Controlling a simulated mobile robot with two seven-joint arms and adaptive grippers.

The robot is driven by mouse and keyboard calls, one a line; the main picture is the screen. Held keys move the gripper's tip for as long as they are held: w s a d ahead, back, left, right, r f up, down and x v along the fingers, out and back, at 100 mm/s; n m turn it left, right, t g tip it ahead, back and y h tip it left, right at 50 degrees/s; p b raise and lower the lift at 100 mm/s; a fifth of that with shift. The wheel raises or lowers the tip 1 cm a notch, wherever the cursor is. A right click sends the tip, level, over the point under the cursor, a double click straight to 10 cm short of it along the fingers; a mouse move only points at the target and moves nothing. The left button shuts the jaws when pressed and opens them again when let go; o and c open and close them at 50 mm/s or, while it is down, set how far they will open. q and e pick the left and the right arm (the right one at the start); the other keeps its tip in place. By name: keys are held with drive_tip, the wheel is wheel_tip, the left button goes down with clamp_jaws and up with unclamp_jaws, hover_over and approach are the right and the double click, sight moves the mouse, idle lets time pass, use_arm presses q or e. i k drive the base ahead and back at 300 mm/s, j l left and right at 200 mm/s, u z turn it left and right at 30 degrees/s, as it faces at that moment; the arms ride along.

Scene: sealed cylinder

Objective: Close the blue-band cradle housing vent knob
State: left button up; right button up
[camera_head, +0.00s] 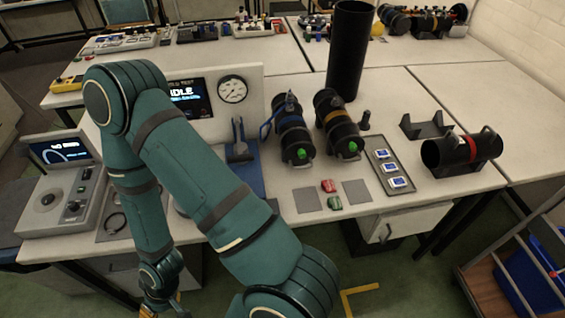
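The blue-band cylinder (289,128) is a black housing lying on the table, pointing toward me, with a blue lever on its left side. A green knob (301,154) shows on its near end. I cannot tell whether this is the vent knob or how far it is turned. My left arm crosses the left half of the view. Its gripper (160,305) hangs low at the bottom edge, in front of the table and well away from the blue-band cylinder. Its fingers are small and partly cut off. My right gripper is not in view.
A yellow-band cylinder (337,122) lies just right of the blue-band one. A red-band cylinder (463,151) lies farther right, near an empty cradle (425,128). A tall black tube (350,50) stands behind. Red and green pieces (329,186) and a tray (389,172) lie in front.

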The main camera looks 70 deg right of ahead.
sight(301, 153)
drive_tip(key=i+j, duration=0.3)
drive_tip(key=j, duration=0.15)
drive_tip(key=i+j, duration=0.25)
drive_tip(key=j, duration=0.2)
drive_tip(key=j+z, duration=0.1)
drive_tip(key=z, duration=0.3)
drive_tip(key=i+j+z, duration=0.1)
drive_tip(key=z, duration=0.3)
drive_tip(key=j+z, duration=0.15)
drive_tip(key=z, duration=0.25)
drive_tip(key=i+l+z, duration=0.1)
drive_tip(key=z, duration=1.5)
drive_tip(key=i+j+z, duration=0.4)
drive_tip(key=k+l, duration=0.05)
